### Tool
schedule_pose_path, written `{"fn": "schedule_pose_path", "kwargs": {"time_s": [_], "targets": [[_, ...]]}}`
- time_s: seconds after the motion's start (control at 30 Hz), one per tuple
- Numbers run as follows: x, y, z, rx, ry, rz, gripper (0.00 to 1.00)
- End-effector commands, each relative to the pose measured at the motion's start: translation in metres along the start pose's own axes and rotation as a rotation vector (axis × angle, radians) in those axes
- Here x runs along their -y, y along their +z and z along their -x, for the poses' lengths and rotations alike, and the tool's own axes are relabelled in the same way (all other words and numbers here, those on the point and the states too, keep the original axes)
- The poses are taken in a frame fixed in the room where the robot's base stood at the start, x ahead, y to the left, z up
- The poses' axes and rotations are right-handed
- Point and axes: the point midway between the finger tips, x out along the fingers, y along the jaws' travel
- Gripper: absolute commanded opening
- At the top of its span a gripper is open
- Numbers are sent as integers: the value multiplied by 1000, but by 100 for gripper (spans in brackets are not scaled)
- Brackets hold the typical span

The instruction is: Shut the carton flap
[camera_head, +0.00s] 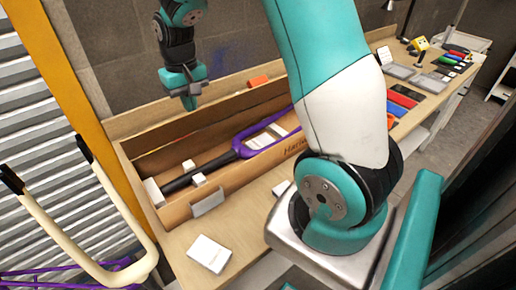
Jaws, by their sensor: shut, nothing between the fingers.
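A long tan carton (228,184) lies open on the workbench, with dark lettering on its front wall. Inside it are a purple fork-shaped frame part (243,142) with a dark tube (196,176) and several white blocks. A small pale grey panel (208,202) is at the front wall near the left end; I cannot tell whether it belongs to the carton. No flap covers the top, and I cannot single out the flap surely. My gripper (190,101) is shut and empty, pointing down above the carton's back side, apart from it. My own arm hides the carton's right part.
A white card (209,253) lies at the bench's front left. An orange block (258,81) is at the back. Red (403,100) and blue (396,109) items and trays (398,71) fill the right bench. A cream fork-shaped part (75,233) stands at left, beside a yellow post (64,65).

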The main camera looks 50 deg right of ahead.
Motion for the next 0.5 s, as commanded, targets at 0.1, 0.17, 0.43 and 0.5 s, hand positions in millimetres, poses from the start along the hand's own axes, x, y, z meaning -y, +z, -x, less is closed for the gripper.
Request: {"fn": "schedule_pose_path", "kwargs": {"time_s": [0.1,0.17,0.43,0.5], "targets": [[0,0,0,0,0,0,0],[0,0,0,0,0,0,0],[0,0,15,-1,0,0,0],[0,0,23,-2,0,0,0]]}}
